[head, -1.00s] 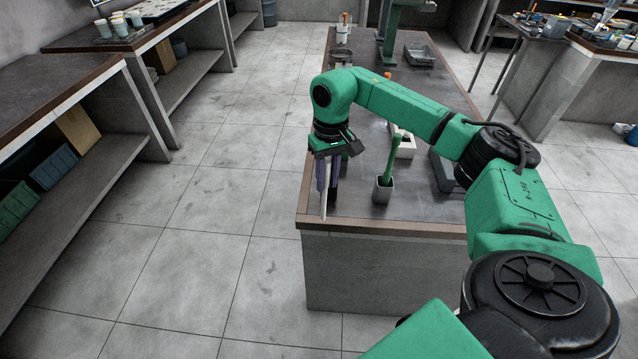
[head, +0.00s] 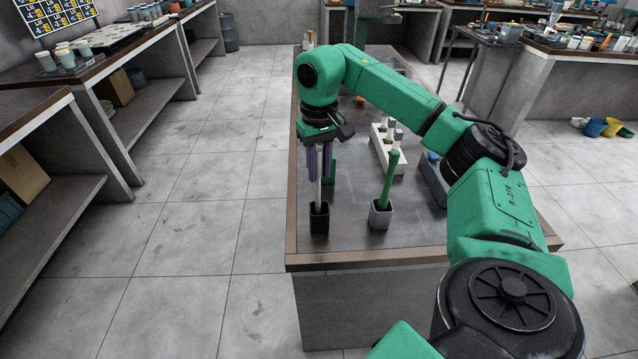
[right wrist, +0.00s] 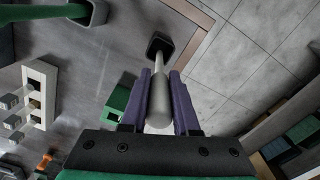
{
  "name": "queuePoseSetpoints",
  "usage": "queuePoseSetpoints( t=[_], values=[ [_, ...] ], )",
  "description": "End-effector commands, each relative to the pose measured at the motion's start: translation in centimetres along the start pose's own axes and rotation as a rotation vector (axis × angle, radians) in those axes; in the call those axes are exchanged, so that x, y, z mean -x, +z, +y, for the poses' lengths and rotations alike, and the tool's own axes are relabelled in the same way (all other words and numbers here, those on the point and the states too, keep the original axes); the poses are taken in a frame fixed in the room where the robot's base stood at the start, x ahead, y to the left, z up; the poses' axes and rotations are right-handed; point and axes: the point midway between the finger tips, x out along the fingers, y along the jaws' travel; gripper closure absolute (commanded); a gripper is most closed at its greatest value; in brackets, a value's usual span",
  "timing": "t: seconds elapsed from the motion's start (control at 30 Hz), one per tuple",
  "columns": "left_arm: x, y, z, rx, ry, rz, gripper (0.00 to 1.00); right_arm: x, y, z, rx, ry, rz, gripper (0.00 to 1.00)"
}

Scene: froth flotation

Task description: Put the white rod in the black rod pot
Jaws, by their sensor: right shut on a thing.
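The white rod (head: 318,192) hangs about upright between the purple fingers of my right gripper (head: 318,180), which is shut on it. The black rod pot (head: 319,222) stands on the bench near its left front corner, directly below the gripper. The rod's lower end is at the pot's mouth; how far inside it reaches is hard to tell. In the right wrist view the rod (right wrist: 159,95) points away from the gripper (right wrist: 160,75) towards the black pot's mouth (right wrist: 159,43). My left gripper is not in view.
A grey pot (head: 381,217) holding a green rod (head: 390,178) stands right of the black pot. A white holed block (head: 385,150) is behind it. A green object (right wrist: 118,101) lies near the gripper. The bench's left edge (head: 292,200) is close to the black pot.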

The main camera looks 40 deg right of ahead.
Motion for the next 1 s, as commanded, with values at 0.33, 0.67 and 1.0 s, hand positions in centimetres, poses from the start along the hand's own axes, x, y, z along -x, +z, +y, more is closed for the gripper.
queuePoseSetpoints(
  t=[0.33, 0.67, 1.0],
  values=[
    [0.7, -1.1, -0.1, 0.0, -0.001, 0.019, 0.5, -4.5, 0.0, 0.0, 0.0, -0.001, 0.001, 1.0],
    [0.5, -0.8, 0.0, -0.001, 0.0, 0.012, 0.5, -4.7, 0.0, 0.0, 0.0, -0.001, 0.001, 0.44],
    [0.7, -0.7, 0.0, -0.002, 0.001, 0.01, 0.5, -4.5, 0.0, 0.0, 0.0, -0.001, 0.001, 0.41]
  ],
)
